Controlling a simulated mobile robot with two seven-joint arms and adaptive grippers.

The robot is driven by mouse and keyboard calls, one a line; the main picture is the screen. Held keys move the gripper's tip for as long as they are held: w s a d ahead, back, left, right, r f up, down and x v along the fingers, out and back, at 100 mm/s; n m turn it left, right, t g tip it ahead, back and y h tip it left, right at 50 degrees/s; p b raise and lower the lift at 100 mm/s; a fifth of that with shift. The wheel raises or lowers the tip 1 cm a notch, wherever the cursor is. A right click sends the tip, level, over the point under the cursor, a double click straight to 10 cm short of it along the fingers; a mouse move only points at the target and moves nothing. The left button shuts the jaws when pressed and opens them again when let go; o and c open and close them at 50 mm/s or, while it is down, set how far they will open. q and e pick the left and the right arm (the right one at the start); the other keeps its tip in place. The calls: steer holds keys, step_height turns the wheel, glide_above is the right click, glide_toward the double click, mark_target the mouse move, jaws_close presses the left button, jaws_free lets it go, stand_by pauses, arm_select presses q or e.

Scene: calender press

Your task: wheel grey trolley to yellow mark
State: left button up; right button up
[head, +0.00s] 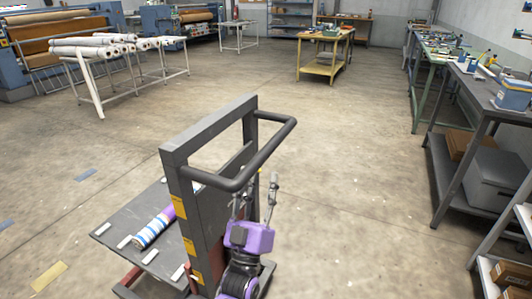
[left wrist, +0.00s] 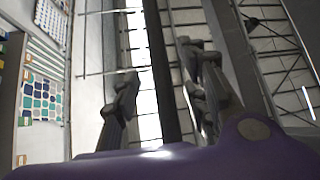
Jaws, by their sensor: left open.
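The grey trolley (head: 176,150) stands in the lower middle of the head view, with a tall frame, a dark push handle (head: 268,150) and a low deck (head: 125,222). A yellow mark (head: 48,275) lies on the floor at the lower left, apart from the trolley. My purple left gripper (head: 256,187) is open, fingers pointing up, just below the handle. In the left wrist view, a dark bar, apparently the handle (left wrist: 163,60), runs between the spread fingers (left wrist: 160,90); I cannot tell whether they touch it. My right gripper is not in view.
A striped roll (head: 153,227) and small white blocks lie on the deck. Blue marks (head: 85,175) are on the floor at left. A rack of white rolls (head: 110,48) and a yellow table (head: 325,55) stand behind. Workbenches (head: 470,95) line the right. The middle floor is clear.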

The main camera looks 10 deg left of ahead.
mark_target(266, 151)
arm_select(q)
steer(key=p+x, duration=0.1)
steer(key=x, duration=0.6)
steer(key=shift+w+r, duration=0.15)
steer(key=shift+r, duration=0.25)
jaws_close()
